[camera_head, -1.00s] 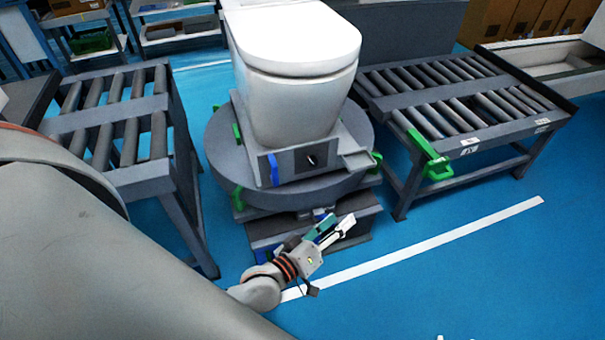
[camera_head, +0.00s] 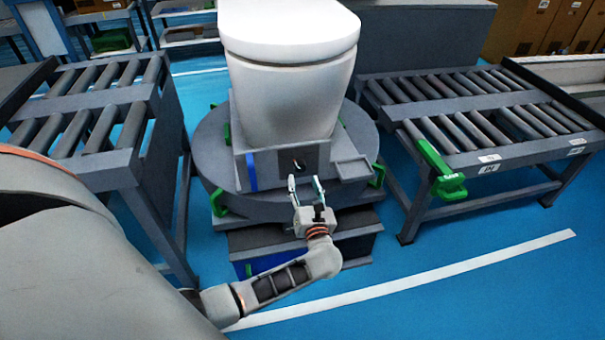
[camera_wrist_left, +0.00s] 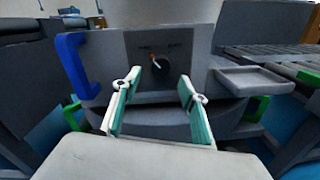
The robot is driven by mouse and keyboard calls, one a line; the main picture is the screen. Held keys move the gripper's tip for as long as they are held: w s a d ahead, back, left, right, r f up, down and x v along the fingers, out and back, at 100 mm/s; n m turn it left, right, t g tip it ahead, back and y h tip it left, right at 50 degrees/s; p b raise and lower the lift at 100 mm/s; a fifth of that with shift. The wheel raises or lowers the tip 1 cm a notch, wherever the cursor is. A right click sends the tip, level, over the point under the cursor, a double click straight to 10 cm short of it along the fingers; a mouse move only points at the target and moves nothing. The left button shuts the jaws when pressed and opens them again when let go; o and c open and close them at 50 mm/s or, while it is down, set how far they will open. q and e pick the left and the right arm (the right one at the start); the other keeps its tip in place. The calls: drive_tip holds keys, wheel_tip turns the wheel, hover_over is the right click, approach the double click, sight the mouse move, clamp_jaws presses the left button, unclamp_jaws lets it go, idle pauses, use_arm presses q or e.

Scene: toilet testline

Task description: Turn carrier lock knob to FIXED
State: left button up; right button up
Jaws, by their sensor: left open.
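The carrier lock knob (camera_head: 298,164) is a small dark knob on the dark front panel of the carrier (camera_head: 345,151). In the left wrist view the knob (camera_wrist_left: 159,68) shows an orange-red pointer mark tilted up and left, under two small labels too blurred to read. My left gripper (camera_head: 305,183) is open and empty, just in front of and below the knob. In the left wrist view its two teal-padded fingers (camera_wrist_left: 155,95) stand apart, with the knob between and beyond their tips. I see no contact. My right gripper is not in view.
A white toilet (camera_head: 290,85) stands on the carrier, on a round grey turntable (camera_head: 212,150) with green clamps. A blue handle (camera_head: 251,171) is left of the knob. Roller conveyors stand left (camera_head: 105,163) and right (camera_head: 480,158). A green lever (camera_head: 440,170) sits on the right one.

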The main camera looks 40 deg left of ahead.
sight(300, 170)
use_arm(q)
drive_tip(key=shift+x, duration=2.6)
drive_tip(key=c, duration=1.1)
